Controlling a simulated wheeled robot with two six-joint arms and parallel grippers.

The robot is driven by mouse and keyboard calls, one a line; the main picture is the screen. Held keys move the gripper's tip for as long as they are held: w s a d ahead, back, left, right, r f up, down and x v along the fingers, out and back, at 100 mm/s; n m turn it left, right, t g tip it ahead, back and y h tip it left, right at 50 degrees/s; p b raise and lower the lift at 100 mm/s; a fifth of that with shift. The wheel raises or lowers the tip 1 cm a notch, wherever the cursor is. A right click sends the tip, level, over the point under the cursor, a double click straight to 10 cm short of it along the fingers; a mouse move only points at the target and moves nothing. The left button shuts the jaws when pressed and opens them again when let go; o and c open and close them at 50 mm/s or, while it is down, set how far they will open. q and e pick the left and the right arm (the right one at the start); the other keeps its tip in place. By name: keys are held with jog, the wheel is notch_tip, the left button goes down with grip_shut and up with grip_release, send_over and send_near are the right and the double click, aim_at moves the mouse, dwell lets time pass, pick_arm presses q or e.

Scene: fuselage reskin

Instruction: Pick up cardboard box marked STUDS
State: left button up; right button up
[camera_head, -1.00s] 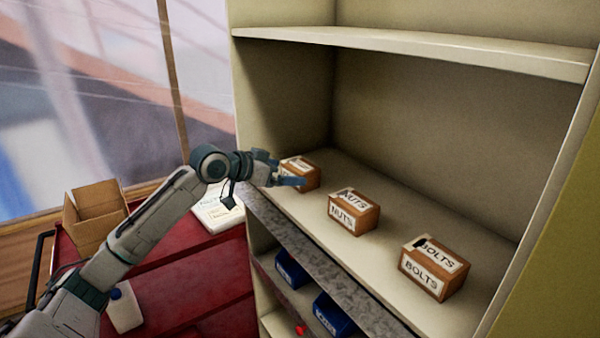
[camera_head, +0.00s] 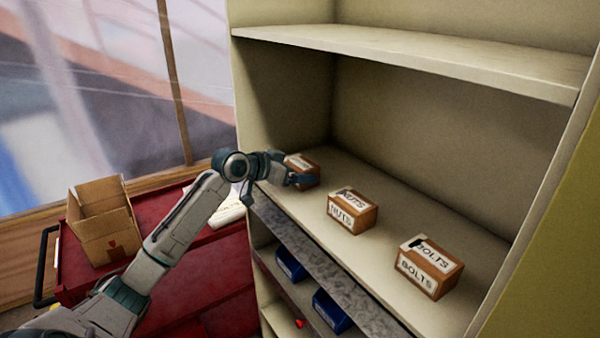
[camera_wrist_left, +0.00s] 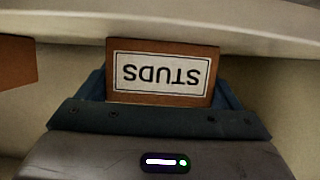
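The small brown cardboard box marked STUDS (camera_wrist_left: 160,75) shows its label upside down in the left wrist view. In the head view the box (camera_head: 304,166) stands at the left end of the shelf, partly hidden by my left gripper (camera_head: 290,176). The blue fingers of that gripper (camera_wrist_left: 165,98) lie on either side of the box and are spread about as wide as it. I see no clear sign that they squeeze it. The box looks to be resting on the shelf. My right gripper is not in view.
Boxes marked NUTS (camera_head: 352,212) and BOLTS (camera_head: 430,267) stand on the same shelf (camera_head: 395,210) to the right. Blue bins (camera_head: 330,311) are below. An open carton (camera_head: 108,235) sits on the red cabinet (camera_head: 200,275) at left. An upper shelf (camera_head: 420,50) hangs above.

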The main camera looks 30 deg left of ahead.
aim_at(307, 161)
pick_arm(q)
jog(key=shift+r, duration=0.1)
jog(key=shift+c, duration=0.2)
jog(key=shift+r+b, duration=0.4)
jog(key=shift+r, duration=0.05)
jog(key=shift+s+r+b, duration=0.2)
jog(key=shift+r+b, duration=0.25)
jog(key=shift+r, duration=0.1)
jog(key=shift+s+r+b, duration=0.15)
jog(key=shift+r+b, duration=0.25)
jog(key=shift+r, duration=0.15)
jog(key=s+d+b, duration=0.1)
jog(key=s+b, duration=0.1)
jog(key=s, duration=0.2)
jog(key=s+d+b, duration=0.1)
jog(key=s+b, duration=0.2)
jog(key=s, duration=0.1)
jog(key=s+d+r+b, duration=0.1)
jog(key=s+d+b, duration=0.1)
jog(key=s, duration=0.2)
jog(key=shift+s+b, duration=0.35)
jog(key=shift+b, duration=0.05)
jog(key=shift+s+d+r+b, duration=0.25)
jog(key=shift+s+b, duration=0.35)
jog(key=shift+b, duration=0.45)
jog(key=shift+s+d+r+b, duration=0.1)
jog(key=shift+s+d+b, duration=0.05)
jog(key=shift+s+b, duration=0.2)
